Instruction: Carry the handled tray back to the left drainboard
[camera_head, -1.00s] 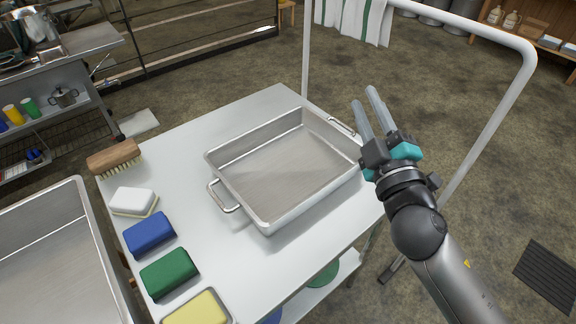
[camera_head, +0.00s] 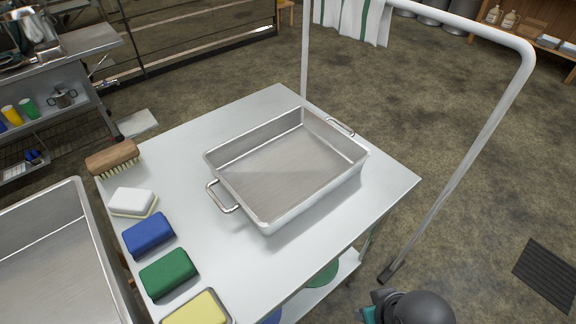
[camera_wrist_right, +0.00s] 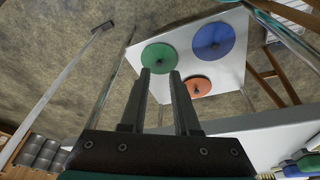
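The handled tray (camera_head: 300,208) is a rectangular steel pan with a wire handle at its left end and another at its far right end. It sits empty on the white cart top (camera_head: 384,200), and nothing holds it. My right arm shows only at the bottom right edge of the head view, its fingers out of that picture. In the right wrist view my right gripper (camera_wrist_right: 160,75) has its two fingers apart with nothing between them, below the cart top's level. My left gripper is in neither view. I cannot tell which surface is the left drainboard.
A brush (camera_head: 113,155), a white sponge (camera_head: 133,201), blue (camera_head: 149,234) and green (camera_head: 168,272) pads and a yellow sponge (camera_head: 197,309) line the cart's left side. A steel basin (camera_head: 45,245) stands left. Discs (camera_wrist_right: 213,41) lie on the lower shelf.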

